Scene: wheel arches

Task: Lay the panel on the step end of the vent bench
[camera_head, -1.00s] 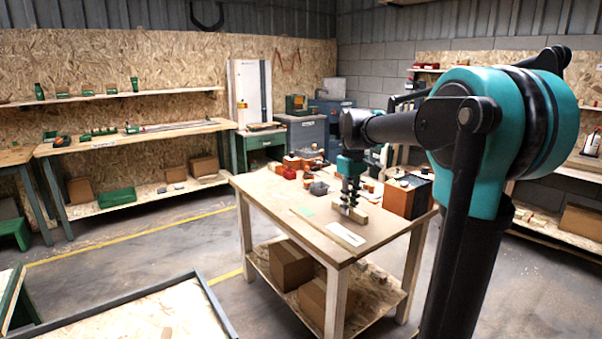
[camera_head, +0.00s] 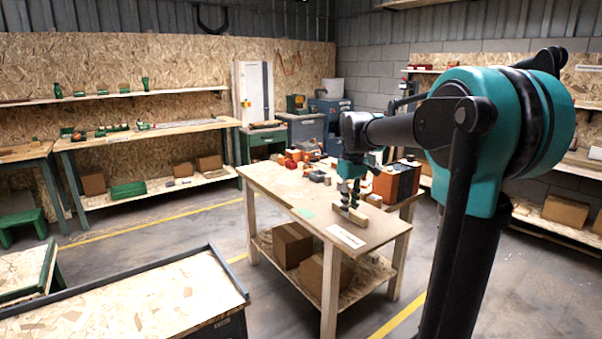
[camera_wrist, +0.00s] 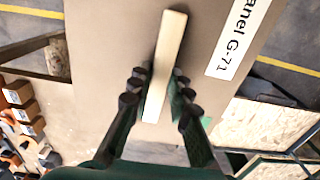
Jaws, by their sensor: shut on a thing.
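The panel (camera_head: 322,222) is a flat brown board with a white label, a green patch and a pale wooden bar (camera_wrist: 166,50) standing on it as a grip. My gripper (camera_wrist: 160,82) points down and is shut on this bar. The label reads "...anel G-71" in the wrist view. In the head view my gripper (camera_head: 350,198) and the panel are over the front part of a wooden table (camera_head: 268,185). I cannot tell whether the panel touches the tabletop. I cannot tell which bench is the vent bench; no step end is clear.
Small orange and grey items and an orange box (camera_head: 393,184) stand at the table's back. Cartons (camera_head: 293,245) lie on its lower shelf. A dark-rimmed, chipboard-topped bench (camera_head: 150,300) fills the lower left. Open floor (camera_head: 170,228) lies between it and the table.

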